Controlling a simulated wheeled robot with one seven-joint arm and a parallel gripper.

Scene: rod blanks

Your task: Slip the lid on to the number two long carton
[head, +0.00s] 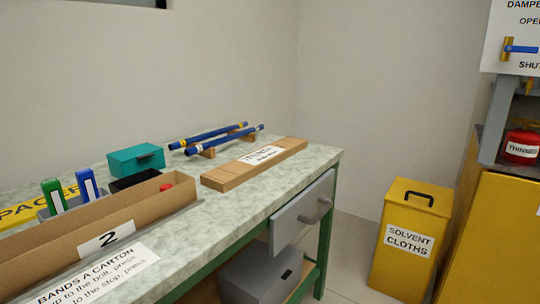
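The long brown carton marked "2" (130,222) lies along the front of the bench at the left, its top open. Its near end runs out of the picture. The inside is only partly visible, and I cannot tell what lies in it. A long, flat brown piece that looks like the lid (220,180) lies on the bench beyond the carton, apart from it, with a white label whose small text I cannot read. My gripper is not in view.
Blue rods (208,136) rest on wooden supports behind the flat piece. A teal box (136,160), a dark box and green and blue upright items stand behind the carton. A grey drawer (303,212) sticks out at the bench front. A yellow bin (410,240) stands on the floor right.

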